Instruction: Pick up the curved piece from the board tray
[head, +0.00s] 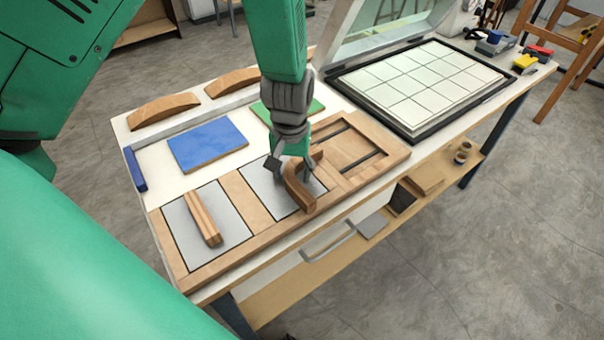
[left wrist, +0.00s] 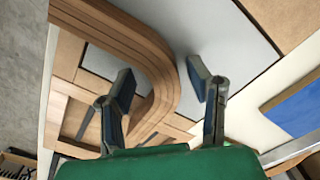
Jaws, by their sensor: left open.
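The curved piece (head: 296,186) is a bent strip of layered brown wood on a grey panel (head: 262,184) of the wooden board tray (head: 243,196). My left gripper (head: 290,168) points down over it from above. In the left wrist view the curved piece (left wrist: 158,72) bends between the two open fingers of the left gripper (left wrist: 165,88). A gap shows between the piece and the right-hand finger; contact with the left-hand finger cannot be told. The gripper hides part of the piece in the head view. My right gripper does not show.
A straight wood block (head: 203,218) lies on the tray's left grey panel. A blue board (head: 207,146), a green board (head: 262,113) and two arched wood pieces (head: 164,110) lie behind.

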